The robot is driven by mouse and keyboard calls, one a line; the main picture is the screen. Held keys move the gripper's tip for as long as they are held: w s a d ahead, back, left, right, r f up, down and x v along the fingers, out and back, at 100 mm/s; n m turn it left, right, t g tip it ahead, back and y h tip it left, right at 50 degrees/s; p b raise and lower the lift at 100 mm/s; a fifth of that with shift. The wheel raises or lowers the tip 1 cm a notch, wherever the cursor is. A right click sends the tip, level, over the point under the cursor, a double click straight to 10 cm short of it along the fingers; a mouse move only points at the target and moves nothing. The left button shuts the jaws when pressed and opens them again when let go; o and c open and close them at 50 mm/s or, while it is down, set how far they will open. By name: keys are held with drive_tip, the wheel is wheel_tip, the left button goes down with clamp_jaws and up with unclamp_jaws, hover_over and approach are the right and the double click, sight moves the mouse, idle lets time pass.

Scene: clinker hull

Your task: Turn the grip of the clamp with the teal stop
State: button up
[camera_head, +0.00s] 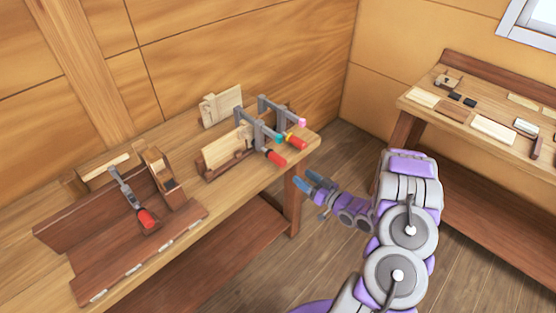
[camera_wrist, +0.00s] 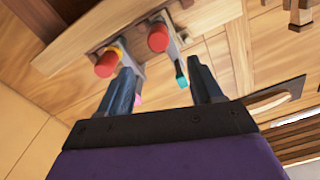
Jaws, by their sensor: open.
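The clamp with the teal stop (camera_head: 278,139) is the nearer of two grey clamps at the right end of the workbench. Its red grip (camera_head: 275,157) points out past the bench's front edge. In the wrist view, that grip (camera_wrist: 158,38) lies beyond the fingertips, roughly between them, with the teal stop (camera_wrist: 181,72) by the right finger. My gripper (camera_head: 307,180) is open and empty, right of and apart from the grip; its fingers also show in the wrist view (camera_wrist: 161,65).
The second clamp has a pink stop (camera_head: 302,123), a yellow collar and a red grip (camera_head: 297,142) close beside the first; in the wrist view its grip (camera_wrist: 106,64) is near the left finger. Another red-gripped clamp (camera_head: 147,218) is at left. A second bench (camera_head: 480,95) stands right.

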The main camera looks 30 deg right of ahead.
drive_tip(key=b+v, duration=0.1)
drive_tip(key=v, duration=0.5)
drive_tip(key=shift+d, duration=0.2)
idle(0.4)
idle(0.4)
drive_tip(key=p+v, duration=0.1)
drive_tip(key=v, duration=1.6)
drive_tip(key=shift+s+f+p, duration=0.15)
drive_tip(key=shift+s+p, duration=0.05)
drive_tip(key=shift+p, duration=0.2)
